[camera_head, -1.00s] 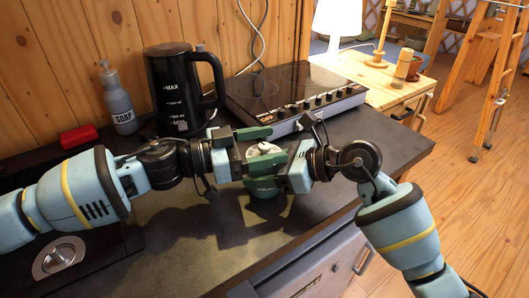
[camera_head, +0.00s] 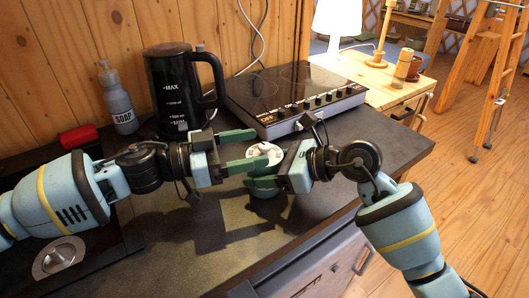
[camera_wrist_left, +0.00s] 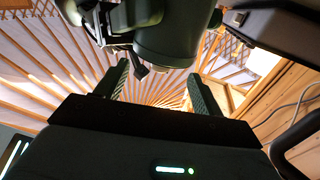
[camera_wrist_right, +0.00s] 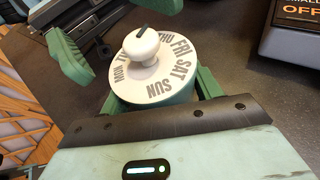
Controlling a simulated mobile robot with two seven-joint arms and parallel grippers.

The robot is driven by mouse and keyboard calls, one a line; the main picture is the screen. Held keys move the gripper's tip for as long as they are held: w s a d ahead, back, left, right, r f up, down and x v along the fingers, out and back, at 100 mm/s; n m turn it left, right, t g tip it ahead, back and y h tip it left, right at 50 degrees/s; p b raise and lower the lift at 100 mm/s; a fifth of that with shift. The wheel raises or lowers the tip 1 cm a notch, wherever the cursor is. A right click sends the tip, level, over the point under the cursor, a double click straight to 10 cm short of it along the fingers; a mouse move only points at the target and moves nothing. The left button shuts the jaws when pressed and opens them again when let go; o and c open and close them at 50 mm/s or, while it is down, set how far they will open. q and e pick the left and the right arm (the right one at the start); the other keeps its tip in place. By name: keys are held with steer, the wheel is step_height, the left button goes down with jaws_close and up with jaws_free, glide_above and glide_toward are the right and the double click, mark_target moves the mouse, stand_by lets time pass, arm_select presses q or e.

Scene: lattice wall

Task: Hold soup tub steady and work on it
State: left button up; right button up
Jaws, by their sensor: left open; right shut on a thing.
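The soup tub is a round green pot with a white lid (camera_head: 268,153) and a white knob, low over or on the dark counter in the head view. In the right wrist view the lid (camera_wrist_right: 165,80) carries printed weekday names around its knob (camera_wrist_right: 140,46); the tub's lower part is mostly hidden. My right gripper (camera_head: 263,182) is shut on the tub's side, from the right. My left gripper (camera_head: 262,148) is open, its fingers pointing at the lid from the left.
A black kettle (camera_head: 172,95) and a grey soap bottle (camera_head: 118,98) stand behind my left arm, near a red object (camera_head: 79,137). A hob (camera_head: 295,92) lies behind the tub. The counter (camera_head: 180,245) is clear in front.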

arm_select(q)
steer(key=shift+v, duration=1.25)
arm_select(e)
steer(key=o, duration=1.3)
arm_select(q)
steer(key=shift+r, duration=0.1)
arm_select(e)
steer(key=shift+d+r, duration=0.1)
arm_select(q)
steer(key=shift+s+r+p, duration=0.1)
steer(key=shift+r+p, duration=1)
steer(key=shift+r, duration=0.9)
arm_select(e)
steer(key=shift+r+v, duration=0.15)
steer(key=shift+v, duration=1.15)
steer(key=shift+r+v, duration=0.2)
steer(key=shift+v, duration=1.1)
steer(key=v, duration=1.1)
steer(key=shift+s+d+r, duration=0.1)
steer(key=shift+d, duration=0.2)
